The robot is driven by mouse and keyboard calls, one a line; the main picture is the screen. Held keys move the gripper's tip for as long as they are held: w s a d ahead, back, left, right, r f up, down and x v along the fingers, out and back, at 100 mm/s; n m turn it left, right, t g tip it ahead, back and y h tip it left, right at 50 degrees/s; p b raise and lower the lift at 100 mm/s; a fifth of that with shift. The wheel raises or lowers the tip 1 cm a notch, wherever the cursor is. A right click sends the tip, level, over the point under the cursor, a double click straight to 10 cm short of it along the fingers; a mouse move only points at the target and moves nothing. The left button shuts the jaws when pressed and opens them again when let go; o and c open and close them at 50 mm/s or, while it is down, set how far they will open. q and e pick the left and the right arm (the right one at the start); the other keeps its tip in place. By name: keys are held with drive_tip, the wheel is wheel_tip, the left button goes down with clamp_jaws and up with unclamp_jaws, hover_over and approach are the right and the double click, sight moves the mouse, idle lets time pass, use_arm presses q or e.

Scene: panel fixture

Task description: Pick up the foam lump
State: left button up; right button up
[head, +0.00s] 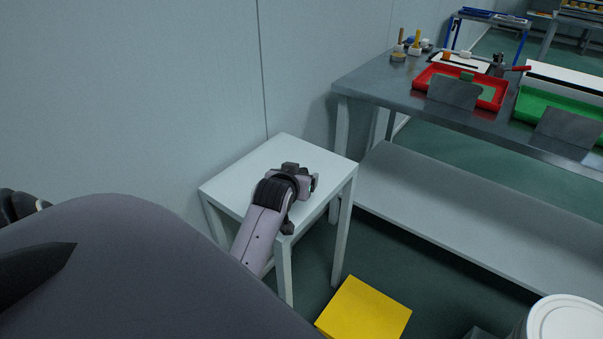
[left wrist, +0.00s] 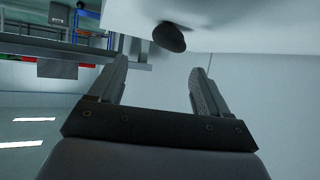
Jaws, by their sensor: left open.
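The foam lump (left wrist: 169,37) is a small dark grey, rounded piece in the left wrist view. It rests against the pale top of the small white table (head: 238,178), which shows inverted in that wrist view. My left gripper (left wrist: 158,66) is open and empty, with the lump beyond its fingertips and roughly in line with the gap between them. In the head view my left gripper (head: 308,183) is over the small table, and the lump cannot be made out there; my wrist covers that area. My right gripper is not in view.
A wall (head: 150,90) stands right behind the small table. A yellow box (head: 362,309) is on the floor in front. A metal bench (head: 390,88) with a red tray (head: 490,104) and a green tray (head: 563,107) stands to the right, above a low grey shelf (head: 440,205).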

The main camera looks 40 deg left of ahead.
sight(301, 171)
use_arm(q)
drive_tip(key=shift+s+a+b+x, duration=0.1)
drive_tip(key=shift+b+x, duration=0.1)
drive_tip(key=shift+x, duration=0.9)
drive_tip(key=shift+s+a+b+x, duration=0.1)
drive_tip(key=shift+b+x, duration=0.1)
drive_tip(key=shift+x, duration=0.9)
drive_tip(key=shift+a+b+x, duration=0.15)
drive_tip(key=shift+b+x, duration=0.05)
drive_tip(key=shift+x, duration=0.9)
drive_tip(key=c, duration=1.1)
